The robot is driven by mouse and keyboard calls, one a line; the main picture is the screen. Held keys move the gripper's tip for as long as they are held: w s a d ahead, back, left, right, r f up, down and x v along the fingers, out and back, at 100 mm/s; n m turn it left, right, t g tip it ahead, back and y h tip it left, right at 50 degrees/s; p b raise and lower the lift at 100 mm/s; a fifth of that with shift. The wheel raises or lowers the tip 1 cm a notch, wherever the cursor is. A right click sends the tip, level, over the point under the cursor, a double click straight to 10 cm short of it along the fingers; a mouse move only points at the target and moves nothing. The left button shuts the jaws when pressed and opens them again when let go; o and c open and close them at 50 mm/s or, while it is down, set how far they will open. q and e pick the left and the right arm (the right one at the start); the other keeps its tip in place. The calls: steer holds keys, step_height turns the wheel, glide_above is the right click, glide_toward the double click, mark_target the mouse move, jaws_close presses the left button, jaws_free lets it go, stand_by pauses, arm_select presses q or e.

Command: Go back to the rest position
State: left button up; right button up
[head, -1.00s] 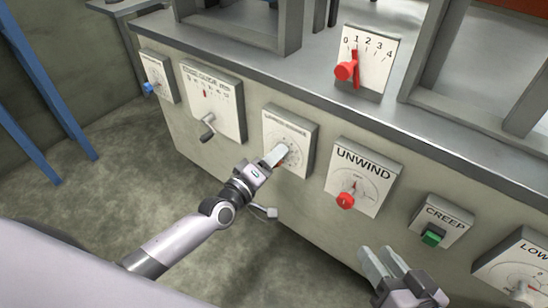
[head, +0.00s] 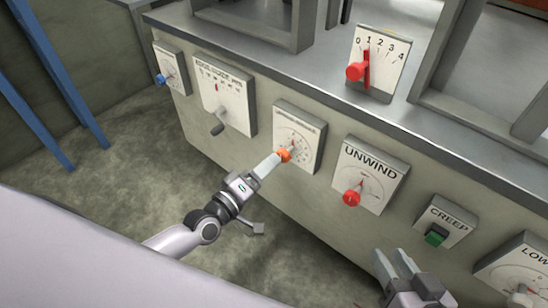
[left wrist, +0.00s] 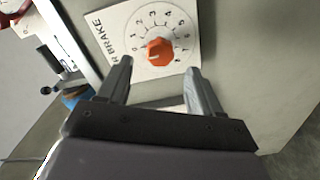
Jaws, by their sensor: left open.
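My left gripper (head: 267,166) is in front of the machine's front panel, near an orange knob (head: 284,155) on a numbered dial plate (head: 305,126). In the left wrist view, my left gripper (left wrist: 160,85) is open, its two fingers apart and empty. The orange knob (left wrist: 160,51) stands ahead of the fingertips, on the white dial plate (left wrist: 125,28) whose lettering reads BRAKE at its end. My right gripper (head: 392,268) is at the lower right of the head view, with its two fingers close together and a narrow gap hard to judge.
A red selector (head: 356,72) sits on top. Blue posts (head: 62,85) stand at left. The floor at left is clear.

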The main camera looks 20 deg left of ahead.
arm_select(q)
steer(key=shift+s+a, duration=0.1)
steer(key=shift+s, duration=0.2)
arm_select(e)
steer(key=shift+s+d+f, duration=0.15)
